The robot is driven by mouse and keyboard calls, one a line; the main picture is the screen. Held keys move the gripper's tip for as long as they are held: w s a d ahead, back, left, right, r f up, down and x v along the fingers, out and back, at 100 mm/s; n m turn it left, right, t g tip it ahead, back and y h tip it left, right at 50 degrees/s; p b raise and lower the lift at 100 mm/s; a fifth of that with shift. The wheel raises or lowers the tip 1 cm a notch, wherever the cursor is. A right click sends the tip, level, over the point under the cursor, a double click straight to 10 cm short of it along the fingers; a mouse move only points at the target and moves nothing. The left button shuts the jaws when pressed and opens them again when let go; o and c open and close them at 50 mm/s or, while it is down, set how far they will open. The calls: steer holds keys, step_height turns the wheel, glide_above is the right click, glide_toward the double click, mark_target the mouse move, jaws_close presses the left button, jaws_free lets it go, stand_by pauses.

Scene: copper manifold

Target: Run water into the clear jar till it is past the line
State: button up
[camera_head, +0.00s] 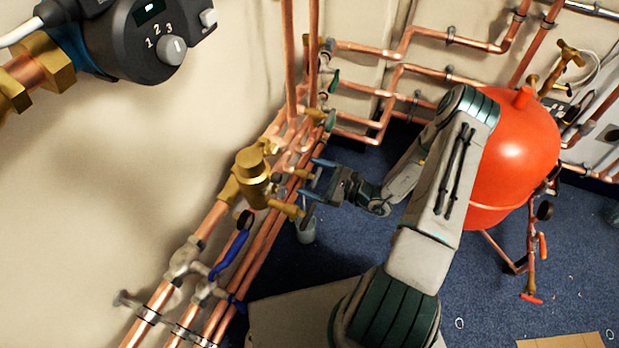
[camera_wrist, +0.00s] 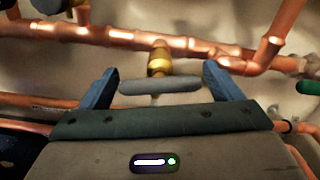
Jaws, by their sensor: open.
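My gripper (camera_head: 313,180) reaches left toward the copper pipes in the head view. Its two blue fingers are apart. In the wrist view, a grey lever handle (camera_wrist: 160,86) on a brass valve (camera_wrist: 159,62) lies crosswise between the fingers of my gripper (camera_wrist: 160,78), with gaps at both ends. I cannot tell whether the fingers touch it. A small clear jar (camera_head: 306,234) shows below my gripper in the head view, close to the pipes. Its upper part is partly hidden. Its line and any water in it are too small to make out.
A large brass fitting (camera_head: 253,178) and a blue-handled valve (camera_head: 231,254) sit on the pipes at left. An orange tank (camera_head: 515,150) stands right of my arm. A dark controller (camera_head: 150,38) is at upper left. Blue carpet (camera_head: 500,300) is mostly open at lower right.

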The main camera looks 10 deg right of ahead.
steer(key=shift+w+a, duration=0.4)
steer(key=shift+a, duration=0.1)
steer(key=c, duration=1)
steer(key=shift+r+m+p, duration=0.2)
steer(key=shift+m+p, duration=0.4)
steer(key=shift+p, duration=0.1)
steer(key=shift+s+f+m+p, duration=0.1)
steer(key=shift+f+m+p, duration=0.15)
steer(key=shift+m+p, duration=0.55)
steer(key=o, duration=1)
